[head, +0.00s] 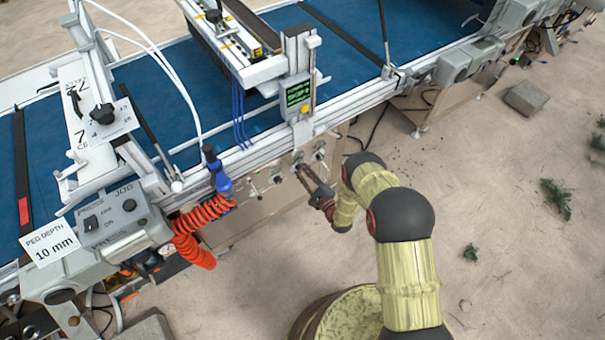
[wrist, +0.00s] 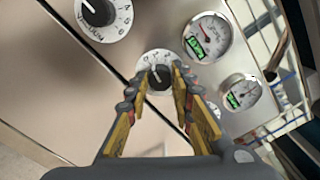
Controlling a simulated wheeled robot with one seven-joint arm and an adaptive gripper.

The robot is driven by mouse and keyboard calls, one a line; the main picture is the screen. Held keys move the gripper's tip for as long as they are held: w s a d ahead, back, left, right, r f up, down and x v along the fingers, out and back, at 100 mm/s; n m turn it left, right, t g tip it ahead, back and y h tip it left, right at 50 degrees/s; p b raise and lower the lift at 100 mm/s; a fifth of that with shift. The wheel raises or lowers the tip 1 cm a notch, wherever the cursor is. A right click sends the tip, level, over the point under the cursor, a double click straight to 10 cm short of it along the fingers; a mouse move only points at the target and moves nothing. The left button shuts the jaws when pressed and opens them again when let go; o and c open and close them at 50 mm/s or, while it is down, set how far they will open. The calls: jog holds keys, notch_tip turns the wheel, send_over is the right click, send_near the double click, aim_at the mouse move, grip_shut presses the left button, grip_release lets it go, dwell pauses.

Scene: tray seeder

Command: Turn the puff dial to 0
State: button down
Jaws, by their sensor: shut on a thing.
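The dial between my fingers (wrist: 147,61) has a white face with dark marks and a dark knob, on a beige panel in the wrist view. I take it for the puff dial, but its name cannot be read here. My gripper (wrist: 160,74) is shut on its knob, one yellow fingertip on each side. The fingers hide the lower part of the dial and much of the knob, so its setting cannot be read. In the head view my gripper (head: 304,173) is at the front panel below the seeder's rail.
Another white dial (wrist: 101,14) with a black knob is at the upper left. Two round gauges with green displays, an upper one (wrist: 207,38) and a lower one (wrist: 240,92), are to the right. A red coiled hose (head: 200,222) hangs left of the panel. Open floor (head: 500,190) lies to the right.

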jog(key=shift+n, duration=1.2)
jog(key=shift+b, duration=0.3)
jog(key=c, duration=1.5)
grip_release()
jog(key=shift+c, duration=0.2)
jog(key=v, duration=1.2)
